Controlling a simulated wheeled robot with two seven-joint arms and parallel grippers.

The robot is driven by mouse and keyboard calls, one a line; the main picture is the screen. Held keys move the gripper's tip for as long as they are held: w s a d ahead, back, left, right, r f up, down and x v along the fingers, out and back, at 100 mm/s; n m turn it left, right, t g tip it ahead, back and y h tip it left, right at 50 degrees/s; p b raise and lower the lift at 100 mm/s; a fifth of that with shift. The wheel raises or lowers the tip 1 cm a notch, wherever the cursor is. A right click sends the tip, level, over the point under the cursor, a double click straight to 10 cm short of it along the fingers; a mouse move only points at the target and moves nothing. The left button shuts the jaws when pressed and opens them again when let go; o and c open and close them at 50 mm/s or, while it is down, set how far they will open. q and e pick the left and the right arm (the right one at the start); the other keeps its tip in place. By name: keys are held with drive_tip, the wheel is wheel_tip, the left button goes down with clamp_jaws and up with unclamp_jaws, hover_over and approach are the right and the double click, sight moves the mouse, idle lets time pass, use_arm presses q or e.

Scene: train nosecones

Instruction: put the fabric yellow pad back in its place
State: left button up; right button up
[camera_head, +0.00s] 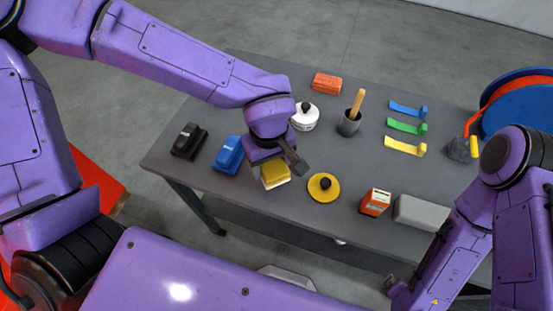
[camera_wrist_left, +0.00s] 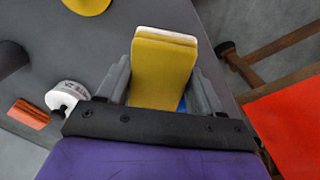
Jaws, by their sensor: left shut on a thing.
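The yellow fabric pad (camera_head: 275,172) is a small block with a pale backing. It is near the table's front edge in the head view, to the right of a blue block (camera_head: 228,155) and a black block (camera_head: 188,141). My left gripper (camera_head: 279,160) is shut on it. In the left wrist view the pad (camera_wrist_left: 163,70) sits between both fingers, its pale layer at the far end. I cannot tell if the pad touches the table. My right arm is at the lower right; its gripper (camera_head: 397,287) is small and unclear, apparently beside the table's front edge.
On the grey table (camera_head: 350,165) stand a yellow disc with a black knob (camera_head: 324,187), a white round pot (camera_head: 305,116), a cup with a wooden handle (camera_head: 351,115), an orange block (camera_head: 327,83), colored strips (camera_head: 406,125), an orange-white box (camera_head: 375,202) and a grey block (camera_head: 419,212).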

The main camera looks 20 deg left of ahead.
sight(276, 161)
use_arm(q)
drive_tip(key=w+f, duration=0.2)
drive_tip(key=f, duration=0.1)
drive_tip(key=w+f, duration=0.1)
drive_tip(key=f, duration=0.1)
drive_tip(key=shift+w, duration=0.35)
wheel_tip(276, 161, down, 3)
drive_tip(key=shift+w+f, duration=0.1)
drive_tip(key=o, duration=0.9)
drive_tip(key=shift+o, duration=0.2)
wheel_tip(276, 161, up, 12)
drive_tip(key=shift+r, duration=0.15)
